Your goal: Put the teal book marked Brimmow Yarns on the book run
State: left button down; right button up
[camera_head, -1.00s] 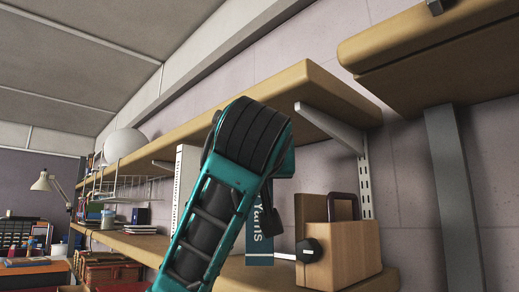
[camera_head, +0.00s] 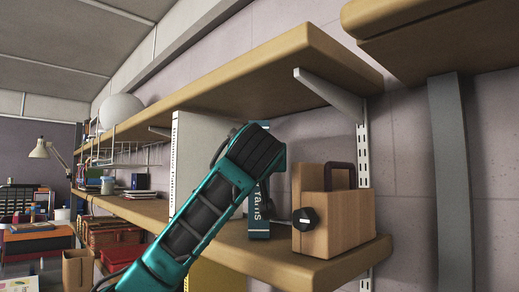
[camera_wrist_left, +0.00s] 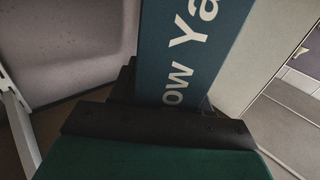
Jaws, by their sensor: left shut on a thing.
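The teal book marked Yarns (camera_head: 259,218) is upright above the front of the lower shelf (camera_head: 290,262), between a tall white book (camera_head: 186,150) and a wooden box (camera_head: 338,225). I cannot tell whether its bottom touches the shelf. My left gripper (camera_wrist_left: 165,108) is shut on the teal book (camera_wrist_left: 190,45), whose letters "ow Ya" show in the left wrist view. In the head view my left arm covers the book's upper part and most of the gripper. A pale upright surface (camera_wrist_left: 245,65) stands close to its right in the wrist view. My right gripper is out of view.
An upper shelf (camera_head: 270,70) runs overhead, with a metal bracket (camera_head: 330,95) near its right end. The wooden box has a dark handle and black knob (camera_head: 305,218). A wire basket (camera_head: 125,155) and small books (camera_head: 138,187) are farther left.

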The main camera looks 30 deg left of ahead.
pick_arm(q)
jog(key=shift+s, duration=0.1)
jog(key=c, duration=1)
grip_release()
jog(key=shift+f, duration=0.35)
jog(key=o, duration=0.5)
jog(key=shift+r, duration=0.1)
jog(key=b+v, duration=0.2)
jog(key=v, duration=1)
